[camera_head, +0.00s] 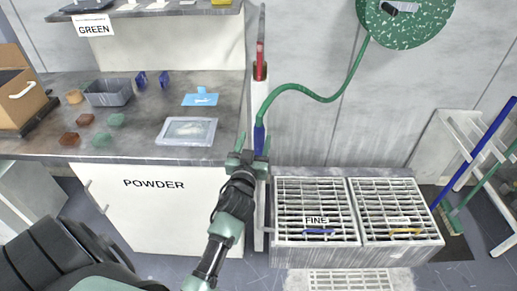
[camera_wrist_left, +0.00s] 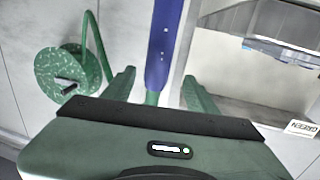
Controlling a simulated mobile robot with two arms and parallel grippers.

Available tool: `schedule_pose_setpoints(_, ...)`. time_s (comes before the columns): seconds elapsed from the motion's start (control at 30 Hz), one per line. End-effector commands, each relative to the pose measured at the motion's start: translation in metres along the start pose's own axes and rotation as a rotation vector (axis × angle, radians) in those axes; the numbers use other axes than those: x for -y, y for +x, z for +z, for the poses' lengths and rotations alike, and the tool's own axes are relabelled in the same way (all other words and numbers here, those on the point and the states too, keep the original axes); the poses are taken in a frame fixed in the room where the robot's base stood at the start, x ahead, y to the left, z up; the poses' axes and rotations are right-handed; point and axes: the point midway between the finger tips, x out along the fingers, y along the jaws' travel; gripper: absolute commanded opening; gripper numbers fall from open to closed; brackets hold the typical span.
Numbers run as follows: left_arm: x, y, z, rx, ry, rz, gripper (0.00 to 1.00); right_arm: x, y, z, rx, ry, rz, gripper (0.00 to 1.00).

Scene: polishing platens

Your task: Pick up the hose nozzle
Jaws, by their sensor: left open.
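The hose nozzle (camera_head: 259,138) is a blue piece at the end of a green hose (camera_head: 304,92), hanging upright beside the counter's right end. In the left wrist view the blue nozzle (camera_wrist_left: 164,45) stands between my two fingers, with gaps to both sides. My left gripper (camera_head: 254,146) is open, its fingers either side of the nozzle in the head view; it also shows in the left wrist view (camera_wrist_left: 158,88). The nozzle's lower part is hidden behind my gripper in the head view. My right gripper is not in view.
A green speckled hose reel (camera_head: 405,22) is on the wall. The counter (camera_head: 140,142), marked POWDER on its front, holds a tray (camera_head: 187,131), a grey bin (camera_head: 108,93) and small blocks. Grated platforms (camera_head: 315,211) stand to the right, with brooms (camera_head: 478,150) beyond.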

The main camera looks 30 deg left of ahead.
Motion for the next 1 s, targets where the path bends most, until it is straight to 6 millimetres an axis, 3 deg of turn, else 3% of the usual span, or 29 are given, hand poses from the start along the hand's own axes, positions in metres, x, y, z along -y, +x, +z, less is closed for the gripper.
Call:
schedule_pose_setpoints(0.3,-0.002,0.044,-0.001,0.001,0.0,0.002,0.58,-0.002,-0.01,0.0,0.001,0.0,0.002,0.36)
schedule_pose_setpoints(0.57,-0.002,0.047,0.001,0.002,0.0,0.003,0.58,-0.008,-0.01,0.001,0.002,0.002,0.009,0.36)
schedule_pose_setpoints(0.8,-0.003,0.047,0.001,0.002,0.0,0.003,0.0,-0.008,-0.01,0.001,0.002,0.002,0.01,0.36)
schedule_pose_setpoints(1.0,-0.003,0.047,0.001,0.003,0.0,0.003,0.0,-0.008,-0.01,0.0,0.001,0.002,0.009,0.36)
